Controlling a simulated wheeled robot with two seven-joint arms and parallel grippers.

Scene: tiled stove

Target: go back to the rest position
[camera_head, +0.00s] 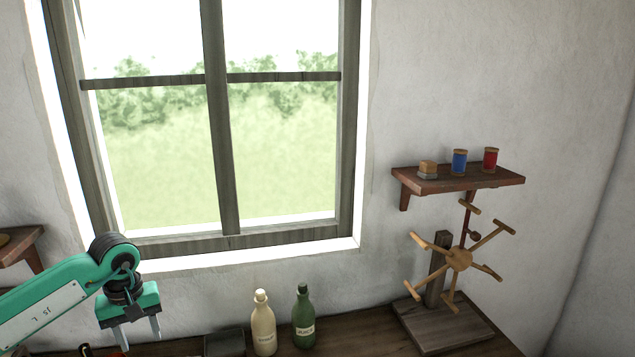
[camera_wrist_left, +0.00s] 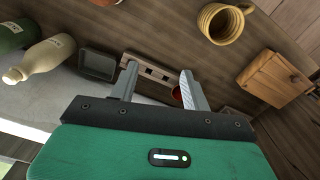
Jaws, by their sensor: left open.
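My left gripper (camera_head: 141,334) comes in from the left in the head view, its green body tilted and its two grey fingers pointing down over the wooden worktop. In the left wrist view the left gripper (camera_wrist_left: 160,90) has its fingers spread apart, with nothing held between them. Beyond the fingers, a wooden piece with square holes (camera_wrist_left: 152,72) lies on the worktop, and a small red-orange round thing (camera_wrist_left: 177,94) shows between the fingertips. My right gripper is in neither view.
A cream bottle (camera_head: 263,325) and a green bottle (camera_head: 304,318) stand right of the gripper. A dark box (camera_head: 224,343) sits beside them. A wooden spoked winder (camera_head: 459,259) stands at right under a shelf (camera_head: 460,181).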

